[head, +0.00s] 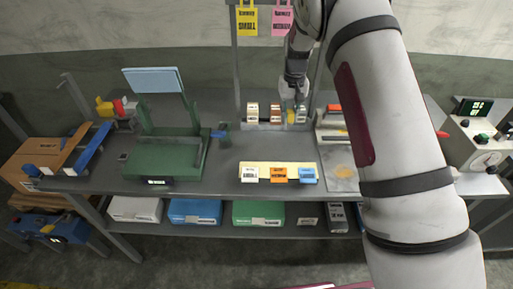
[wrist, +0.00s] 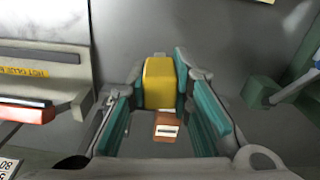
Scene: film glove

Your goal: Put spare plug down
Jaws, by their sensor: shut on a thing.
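My gripper (head: 291,104) is over the back of the grey bench, beside a row of small labelled blocks. In the wrist view, my gripper (wrist: 162,95) has a yellow block (wrist: 159,83) between its teal-padded fingers, near the tips. This yellow block, which looks like the spare plug, also shows in the head view (head: 291,117). A brown piece with a pale label (wrist: 167,127) shows between the fingers, nearer the palm. I cannot tell whether it is joined to the yellow block, or whether the block touches the surface beneath.
The bench (head: 225,168) has free room in its middle. White, orange (head: 278,175) and blue labelled blocks stand at a pale yellow strip in front. A green stand (head: 165,155) is at the left; a hot glue station (wrist: 40,75) is beside my gripper. Yellow and pink tags hang above.

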